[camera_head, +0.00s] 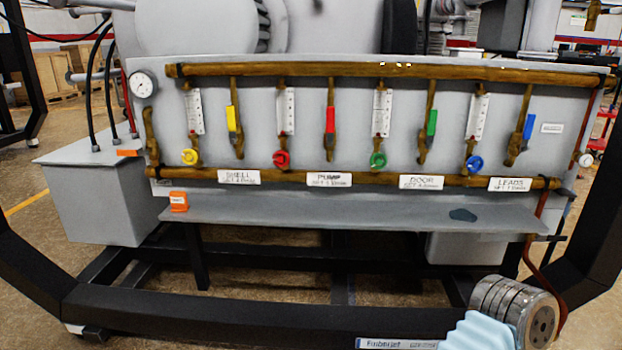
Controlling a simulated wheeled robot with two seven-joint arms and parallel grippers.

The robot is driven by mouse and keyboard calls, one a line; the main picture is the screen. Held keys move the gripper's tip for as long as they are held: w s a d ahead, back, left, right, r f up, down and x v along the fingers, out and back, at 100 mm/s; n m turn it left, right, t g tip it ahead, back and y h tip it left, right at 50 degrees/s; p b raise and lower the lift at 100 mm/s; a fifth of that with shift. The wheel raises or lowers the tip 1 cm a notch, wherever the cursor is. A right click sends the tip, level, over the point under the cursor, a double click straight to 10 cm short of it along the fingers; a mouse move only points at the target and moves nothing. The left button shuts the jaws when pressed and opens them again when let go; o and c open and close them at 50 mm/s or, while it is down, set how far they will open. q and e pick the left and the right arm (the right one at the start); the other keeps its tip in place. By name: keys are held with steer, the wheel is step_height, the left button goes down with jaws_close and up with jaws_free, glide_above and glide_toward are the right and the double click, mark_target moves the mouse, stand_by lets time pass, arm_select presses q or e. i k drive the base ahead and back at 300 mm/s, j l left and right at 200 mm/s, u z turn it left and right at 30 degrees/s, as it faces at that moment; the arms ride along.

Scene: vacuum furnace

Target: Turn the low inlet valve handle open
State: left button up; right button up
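A grey panel (350,130) carries an upper brass pipe (380,69) and a lower brass pipe (385,181). Yellow (233,118), red (330,120), green (432,122) and blue (528,127) lever handles hang along branches below the upper pipe, roughly in line with them. I cannot tell which part is the low inlet valve handle. Neither gripper is in view.
Round coloured knobs, such as the red one (281,159), sit near the lower pipe. A grey shelf (340,211) below holds an orange block (179,201). A dark frame (260,312) crosses the front. A metal cylinder (515,305) and pale blue object (480,331) are lower right.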

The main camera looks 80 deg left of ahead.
mark_target(126, 153)
steer(key=u, duration=2.2)
